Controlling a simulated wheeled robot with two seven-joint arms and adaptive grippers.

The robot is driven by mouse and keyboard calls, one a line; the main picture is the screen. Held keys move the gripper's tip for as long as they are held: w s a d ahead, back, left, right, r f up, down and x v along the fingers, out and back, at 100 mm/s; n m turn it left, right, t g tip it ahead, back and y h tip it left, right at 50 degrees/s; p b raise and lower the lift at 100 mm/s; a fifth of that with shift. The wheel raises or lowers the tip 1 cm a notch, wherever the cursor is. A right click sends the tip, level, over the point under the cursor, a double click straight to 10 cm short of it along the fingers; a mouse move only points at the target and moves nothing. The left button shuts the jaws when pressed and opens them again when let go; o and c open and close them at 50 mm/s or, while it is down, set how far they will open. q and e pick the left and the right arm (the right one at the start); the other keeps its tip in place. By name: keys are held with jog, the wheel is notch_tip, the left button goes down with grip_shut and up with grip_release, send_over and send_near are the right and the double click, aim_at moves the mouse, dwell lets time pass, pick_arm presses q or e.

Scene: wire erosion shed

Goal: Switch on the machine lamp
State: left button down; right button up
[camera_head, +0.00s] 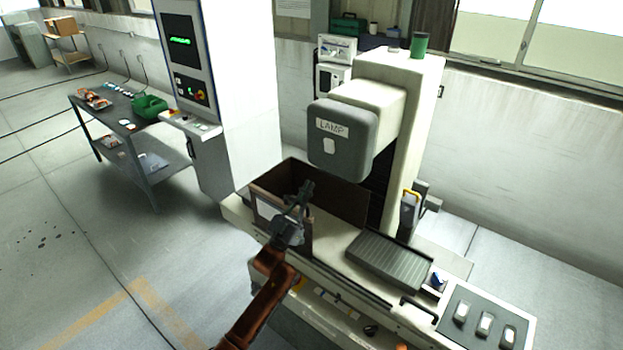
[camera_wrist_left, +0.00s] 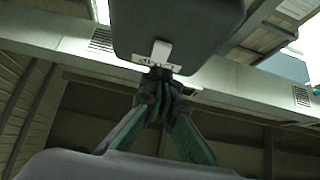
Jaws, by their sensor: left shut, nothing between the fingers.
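The machine head (camera_head: 343,135) is a dark grey box on a cream column. It carries a white LAMP label (camera_head: 332,128) with a small white rocker switch (camera_head: 329,147) below it. My left gripper (camera_head: 308,187) is shut and empty, below and slightly left of the switch in the head view. In the left wrist view its closed fingertips (camera_wrist_left: 161,74) overlap the label (camera_wrist_left: 146,64), which appears upside down, and the white switch (camera_wrist_left: 161,50) shows just above them. I cannot tell the gap between fingertips and head. My right gripper is out of view.
A brown open tank (camera_head: 340,198) stands behind my left gripper. A ribbed grey plate (camera_head: 390,262) and a panel with three white switches (camera_head: 485,322) lie to the right. A control cabinet (camera_head: 235,90) stands left of the machine. A green cup (camera_head: 419,44) stands on top.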

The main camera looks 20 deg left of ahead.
pick_arm(q)
jog(key=shift+v, duration=1.05)
jog(key=shift+s, duration=0.1)
